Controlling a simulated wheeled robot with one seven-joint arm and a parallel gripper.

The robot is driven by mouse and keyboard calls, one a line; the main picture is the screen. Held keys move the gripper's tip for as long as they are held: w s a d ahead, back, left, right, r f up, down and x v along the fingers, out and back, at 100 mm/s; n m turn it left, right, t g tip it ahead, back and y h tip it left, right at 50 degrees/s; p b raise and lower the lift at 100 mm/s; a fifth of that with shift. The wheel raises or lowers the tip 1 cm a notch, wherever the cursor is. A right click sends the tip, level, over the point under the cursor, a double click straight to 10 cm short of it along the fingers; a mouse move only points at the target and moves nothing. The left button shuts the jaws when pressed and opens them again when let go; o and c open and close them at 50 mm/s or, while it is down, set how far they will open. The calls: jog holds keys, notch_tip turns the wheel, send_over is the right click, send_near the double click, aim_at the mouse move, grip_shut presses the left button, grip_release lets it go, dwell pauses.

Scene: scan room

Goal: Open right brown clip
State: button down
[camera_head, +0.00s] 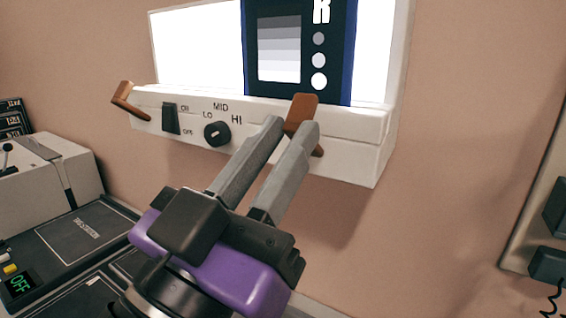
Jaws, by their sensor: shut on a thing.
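The right brown clip (303,110) is on the lower ledge of the white wall-mounted light box (348,146). My gripper (295,128) reaches up from below, its two grey fingers shut on this clip. The clip's upper end shows above the fingertips and a small part of its lower end shows to their right; the middle is hidden by the fingers. The left brown clip (124,100) is at the left end of the same ledge and is tilted outward. A dark film (352,60) with grey steps and pale circles stands on the lit panel.
A black switch (171,119) and a round knob (217,133) are on the ledge left of my gripper. A grey machine (60,170) and a dark console (80,235) are at lower left. A wall phone unit (550,262) is at right. The wall below the box is bare.

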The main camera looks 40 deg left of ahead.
dwell(0.4)
jog(key=c, duration=1.2)
grip_release()
jog(key=shift+c, duration=0.2)
jog(key=b+v, duration=0.1)
jog(key=v, duration=0.7)
